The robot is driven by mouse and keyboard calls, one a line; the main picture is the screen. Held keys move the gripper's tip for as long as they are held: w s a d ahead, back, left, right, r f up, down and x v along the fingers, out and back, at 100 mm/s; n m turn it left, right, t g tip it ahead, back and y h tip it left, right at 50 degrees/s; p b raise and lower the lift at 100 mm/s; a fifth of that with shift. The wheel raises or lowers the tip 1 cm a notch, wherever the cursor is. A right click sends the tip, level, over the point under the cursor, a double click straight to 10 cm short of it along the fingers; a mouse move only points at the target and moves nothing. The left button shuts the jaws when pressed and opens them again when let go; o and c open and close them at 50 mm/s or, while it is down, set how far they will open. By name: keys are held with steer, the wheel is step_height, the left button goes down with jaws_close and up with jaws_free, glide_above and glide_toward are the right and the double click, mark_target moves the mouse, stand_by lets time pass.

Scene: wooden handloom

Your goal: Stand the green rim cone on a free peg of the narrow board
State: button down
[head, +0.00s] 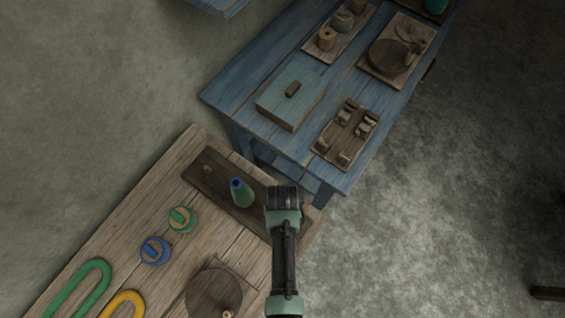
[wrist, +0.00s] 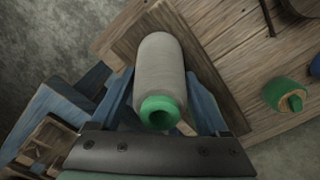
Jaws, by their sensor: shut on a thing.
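The green rim cone (wrist: 160,70) has a pale grey body and a green ring at its near end, with a dark hole. My gripper (wrist: 163,90) is shut on it in the wrist view, with one blue finger on each side. In the head view my gripper (head: 283,197) is over the right part of the narrow board (head: 208,174), and the held cone is hidden beneath it. The dark board (wrist: 212,82) shows behind the cone in the wrist view. A green cone with a blue rim (head: 241,192) stands on the board, left of my gripper. I cannot make out a free peg.
The wooden table (head: 150,212) also holds a green-topped spool (head: 181,219), a blue-topped one (head: 154,250), a round dark disc (head: 214,292) and green and yellow loops. A blue table (head: 262,78) behind carries a lidded box (head: 290,100) and several boards.

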jaws_free()
step_height(320, 180, up, 13)
stand_by(0.8)
stand_by(0.3)
